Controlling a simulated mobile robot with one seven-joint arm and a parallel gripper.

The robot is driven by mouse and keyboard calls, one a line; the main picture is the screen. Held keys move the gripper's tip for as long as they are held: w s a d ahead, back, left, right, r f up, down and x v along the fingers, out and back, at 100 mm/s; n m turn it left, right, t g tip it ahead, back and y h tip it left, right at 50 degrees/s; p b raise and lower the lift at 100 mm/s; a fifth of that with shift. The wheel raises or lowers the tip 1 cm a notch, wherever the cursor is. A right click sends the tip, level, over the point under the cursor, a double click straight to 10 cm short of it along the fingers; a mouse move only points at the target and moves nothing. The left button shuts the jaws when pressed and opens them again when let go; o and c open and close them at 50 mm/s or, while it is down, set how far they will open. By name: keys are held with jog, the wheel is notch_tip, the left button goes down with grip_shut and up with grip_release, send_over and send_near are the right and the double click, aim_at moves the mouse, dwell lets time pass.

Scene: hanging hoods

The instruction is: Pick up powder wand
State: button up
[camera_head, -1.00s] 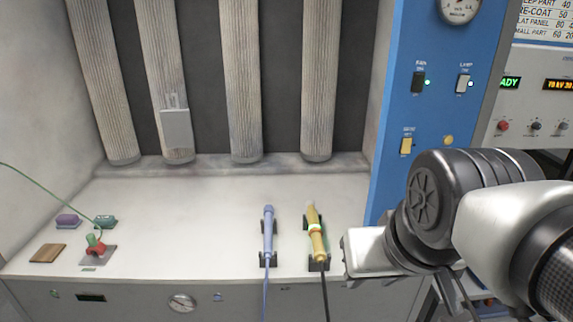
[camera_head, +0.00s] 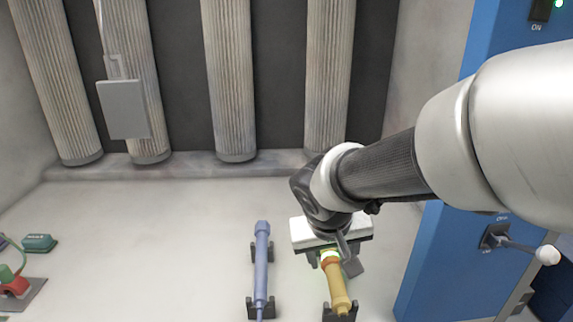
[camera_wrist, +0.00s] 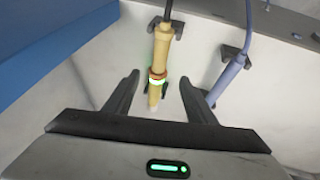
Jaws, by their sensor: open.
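A yellow wand (camera_head: 338,288) with a glowing green band and an orange ring lies in black cradles on the pale bench. It also shows in the wrist view (camera_wrist: 161,52). A blue-purple wand (camera_head: 261,265) lies in its own cradles to its left; in the wrist view (camera_wrist: 228,76) it is on the right. The frames do not label which is the powder wand. My gripper (camera_wrist: 165,84) is open, its two fingers on either side of the yellow wand's banded end. In the head view my gripper (camera_head: 335,252) hides the wand's far end. I cannot tell whether they touch.
A blue panel (camera_head: 450,220) with switches stands close on the right. Ribbed hanging columns (camera_head: 230,80) and a grey box (camera_head: 123,108) are behind. A red and green fixture (camera_head: 15,285) is at far left. The bench's left middle is clear.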

jog(key=b, duration=0.2)
send_near(335, 275)
jog(key=x, duration=0.5)
jog(key=shift+s+f, duration=0.15)
jog(key=shift+s, duration=0.25)
jog(key=shift+w+b+x, duration=0.15)
jog(key=shift+b+x, duration=0.15)
jog(key=shift+x, duration=1.1)
jog(key=shift+w+b+x, duration=0.15)
jog(key=shift+b+x, duration=0.1)
jog(key=shift+x, duration=1.15)
jog(key=shift+r, duration=0.2)
jog(key=c, duration=1.2)
